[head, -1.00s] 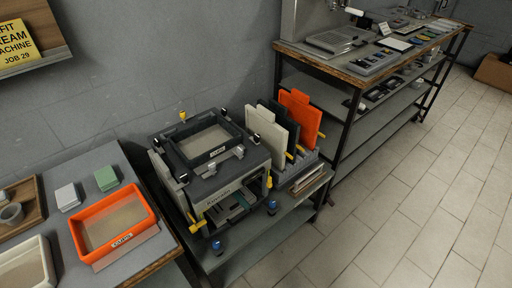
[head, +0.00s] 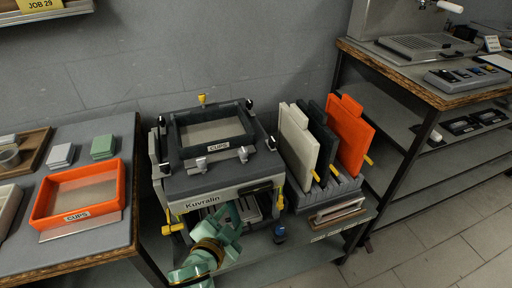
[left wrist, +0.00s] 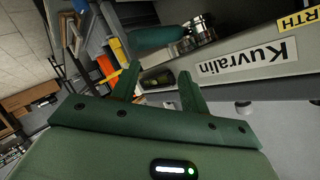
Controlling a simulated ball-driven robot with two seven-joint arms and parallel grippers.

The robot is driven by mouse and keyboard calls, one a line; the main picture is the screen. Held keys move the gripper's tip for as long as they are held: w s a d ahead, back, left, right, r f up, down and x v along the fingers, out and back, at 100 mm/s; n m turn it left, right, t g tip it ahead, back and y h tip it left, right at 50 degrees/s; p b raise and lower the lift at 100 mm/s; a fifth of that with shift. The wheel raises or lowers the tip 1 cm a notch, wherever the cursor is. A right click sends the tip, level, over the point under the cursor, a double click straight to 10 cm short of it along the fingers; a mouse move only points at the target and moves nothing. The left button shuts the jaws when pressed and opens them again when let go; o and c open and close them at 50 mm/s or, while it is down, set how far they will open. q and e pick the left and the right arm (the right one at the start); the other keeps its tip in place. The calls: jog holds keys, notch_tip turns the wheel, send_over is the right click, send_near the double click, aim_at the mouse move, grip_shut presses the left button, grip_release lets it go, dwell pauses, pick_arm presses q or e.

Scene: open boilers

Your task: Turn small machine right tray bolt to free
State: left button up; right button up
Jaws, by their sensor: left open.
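The small machine (head: 215,195), marked Kuvralin, stands on a low shelf in the head view, with a dark CUPS tray (head: 176,140) on top. Two silver fittings sit at the tray's front, the left one (head: 201,164) and the right one (head: 243,155). I cannot tell which part is the right tray bolt. My left gripper (head: 230,212) is low at the machine's front, partly hidden by its own arm. The Kuvralin plate (left wrist: 247,60) is close by at upper right.
An orange CUPS tray (head: 84,194) lies on the left table. White, black and orange panels (head: 350,135) stand in a rack right of the machine. A blue-topped knob (head: 279,232) is near the machine's lower front right. A taller bench (head: 425,90) stands at the right.

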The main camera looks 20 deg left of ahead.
pick_arm(q)
jog(key=w+d+r+m+h, duration=0.5)
jog(key=d+r+h, duration=0.2)
jog(key=w+d+r+m+h, duration=0.4)
jog(key=d+r+m+h, duration=0.15)
jog(key=d+r, duration=0.2)
jog(key=m+g+y+b, duration=0.1)
jog(key=g+y+b, duration=0.2)
jog(key=g+y, duration=0.9)
send_near(243, 149)
jog(key=f+g+h+b, duration=0.1)
jog(key=f+b, duration=0.1)
jog(key=f, duration=0.1)
jog(key=w+f+h+b, duration=0.1)
jog(key=f, duration=0.1)
jog(key=f+g+h+b, duration=0.1)
jog(key=f+b, duration=0.1)
jog(key=f, duration=0.1)
jog(key=shift+w+d+f+g+b, duration=0.3)
jog(key=shift+d+f, duration=0.05)
pick_arm(e)
jog(key=d+f+n+g, duration=0.1)
jog(key=d+f, duration=0.2)
jog(key=f, duration=0.3)
jog(key=shift+s+d+f, duration=0.15)
jog(key=shift+s+f, duration=0.1)
jog(key=shift+s, duration=0.15)
pick_arm(q)
grip_shut()
